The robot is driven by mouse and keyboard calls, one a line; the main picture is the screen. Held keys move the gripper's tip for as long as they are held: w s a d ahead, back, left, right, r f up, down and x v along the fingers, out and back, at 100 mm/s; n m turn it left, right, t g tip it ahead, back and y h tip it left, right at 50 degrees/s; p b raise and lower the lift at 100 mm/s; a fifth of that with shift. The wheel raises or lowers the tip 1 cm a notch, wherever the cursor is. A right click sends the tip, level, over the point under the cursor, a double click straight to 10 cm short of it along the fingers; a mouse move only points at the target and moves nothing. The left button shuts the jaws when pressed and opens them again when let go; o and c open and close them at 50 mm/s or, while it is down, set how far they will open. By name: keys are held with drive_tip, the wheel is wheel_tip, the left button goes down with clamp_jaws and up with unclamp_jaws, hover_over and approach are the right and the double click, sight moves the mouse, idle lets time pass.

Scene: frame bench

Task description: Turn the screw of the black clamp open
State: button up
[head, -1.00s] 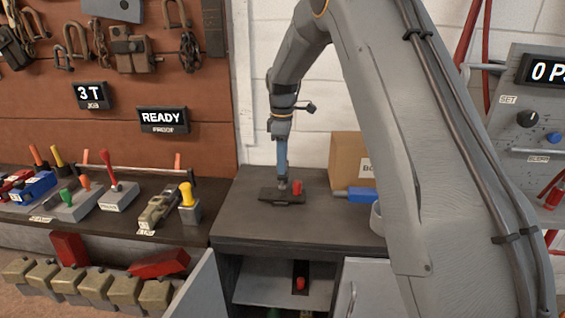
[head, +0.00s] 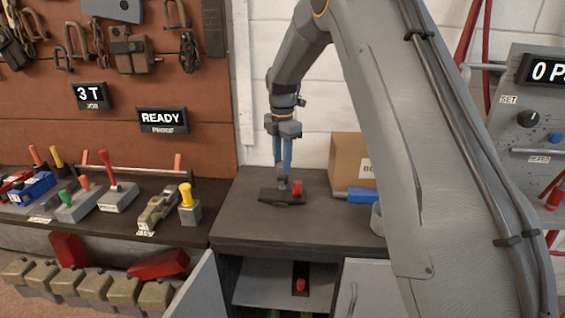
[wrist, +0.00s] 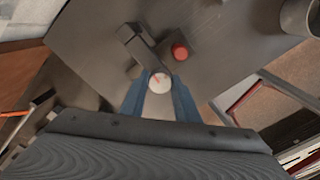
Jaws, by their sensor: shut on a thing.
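The black clamp (head: 276,195) lies on the dark cabinet top in the head view, and its dark bar also shows in the wrist view (wrist: 132,42). Its screw (wrist: 159,82) shows there as a round pale head with a small red mark. My gripper (head: 283,172) points straight down over the clamp. Its two blue fingers stand on either side of the screw head in the wrist view and are shut on it. A red knob (head: 297,188) stands upright beside the screw, apart from the fingers. The lower part of the screw is hidden.
A cardboard box (head: 346,160), a blue item (head: 362,195) and a grey cup (head: 377,219) stand on the right of the top. Its front left is clear. The cabinet below is open. A tool bench (head: 120,222) is at left.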

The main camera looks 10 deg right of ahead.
drive_tip(key=shift+r+n, duration=0.1)
drive_tip(key=shift+n, duration=0.2)
idle(0.4)
drive_tip(key=o, duration=1)
drive_tip(key=shift+o, duration=0.2)
wheel_tip(320, 180, up, 8)
drive_tip(key=shift+f+b, duration=0.1)
drive_tip(key=shift+b, duration=1.05)
